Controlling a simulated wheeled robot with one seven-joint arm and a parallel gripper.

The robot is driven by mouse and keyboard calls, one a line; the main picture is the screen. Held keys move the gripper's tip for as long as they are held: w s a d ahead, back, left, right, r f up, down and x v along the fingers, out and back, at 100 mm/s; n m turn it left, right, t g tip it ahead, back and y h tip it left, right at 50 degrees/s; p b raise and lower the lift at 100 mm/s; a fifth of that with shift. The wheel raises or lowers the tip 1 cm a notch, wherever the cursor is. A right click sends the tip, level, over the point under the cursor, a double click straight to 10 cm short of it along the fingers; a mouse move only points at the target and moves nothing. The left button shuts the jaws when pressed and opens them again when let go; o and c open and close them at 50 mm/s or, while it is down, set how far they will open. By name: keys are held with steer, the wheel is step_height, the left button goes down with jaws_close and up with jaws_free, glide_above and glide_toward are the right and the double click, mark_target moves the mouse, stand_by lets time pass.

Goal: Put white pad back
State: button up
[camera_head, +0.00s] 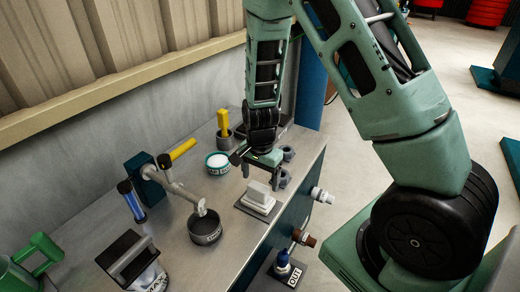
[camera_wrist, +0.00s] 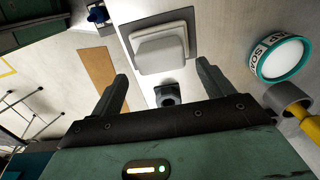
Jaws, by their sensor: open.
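My gripper (camera_head: 264,172) is above the bench, just behind the pad in the head view, pointing down. In the wrist view my gripper (camera_wrist: 162,73) is open, its fingers spread apart with nothing between them. The fingers are apart from the pad. The underside of the pad is hidden.

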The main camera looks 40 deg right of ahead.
step_height(320, 180, up, 11)
steer(key=p, duration=0.1)
steer(key=s+a+r+n+y, duration=0.1)
steer(key=s+a+r+n, duration=0.3)
steer(key=a, duration=0.3)
steer(key=s+a+r+n, duration=0.2)
steer(key=s+a+n, duration=0.2)
steer(key=a+n, duration=0.15)
steer(key=s+a+r+n, duration=0.1)
steer(key=s+a+n, duration=0.2)
steer(key=s+n, duration=0.3)
steer(key=s+a+r+n, duration=0.2)
steer(key=s+a+n, duration=0.1)
steer(key=s+n, duration=0.3)
steer(key=shift+s+a, duration=0.4)
